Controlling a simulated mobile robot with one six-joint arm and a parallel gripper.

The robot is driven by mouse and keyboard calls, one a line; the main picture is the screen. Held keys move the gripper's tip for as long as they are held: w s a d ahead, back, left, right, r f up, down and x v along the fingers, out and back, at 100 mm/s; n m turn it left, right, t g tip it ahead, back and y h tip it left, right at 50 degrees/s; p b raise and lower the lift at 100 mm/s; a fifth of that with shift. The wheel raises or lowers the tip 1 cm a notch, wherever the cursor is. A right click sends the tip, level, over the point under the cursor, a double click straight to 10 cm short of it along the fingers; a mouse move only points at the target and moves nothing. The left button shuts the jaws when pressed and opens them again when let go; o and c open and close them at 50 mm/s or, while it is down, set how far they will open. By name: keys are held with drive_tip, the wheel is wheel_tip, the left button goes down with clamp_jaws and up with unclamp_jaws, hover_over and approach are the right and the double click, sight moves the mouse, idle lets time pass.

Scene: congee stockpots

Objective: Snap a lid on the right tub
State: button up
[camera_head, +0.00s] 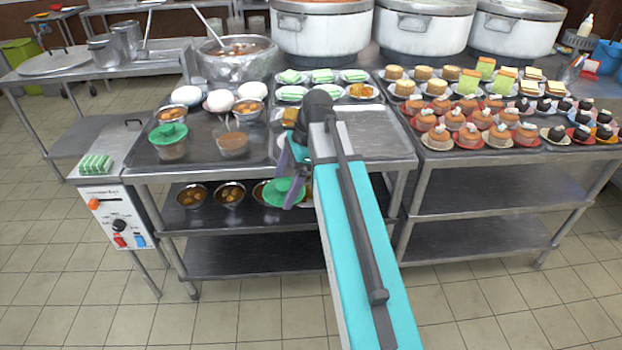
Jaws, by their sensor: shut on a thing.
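The right tub (233,145) is a small clear tub of brown food on the steel table. It is open at the top and something thin stands up at its rim. The left tub (172,150) beside it wears a green lid (168,134). My gripper (287,182), with purple fingers, is shut on another green lid (279,193). It holds this lid in front of the table's front edge, right of and nearer than the right tub. My arm hides part of the gripper.
Bowls of food and white domed items (220,101) stand behind the tubs. Plates of green-striped items (292,94) lie behind my arm. A lower shelf (190,217) holds more bowls. A control box (119,222) stands left.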

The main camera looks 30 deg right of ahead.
drive_tip(key=w+a+f+n+g, duration=0.2)
drive_tip(key=w+a+n+g, duration=0.1)
drive_tip(key=a+n, duration=0.6)
drive_tip(key=shift+w+f+n+g+h, duration=0.4)
drive_tip(key=shift+w+n, duration=0.2)
drive_tip(key=shift+w, duration=0.15)
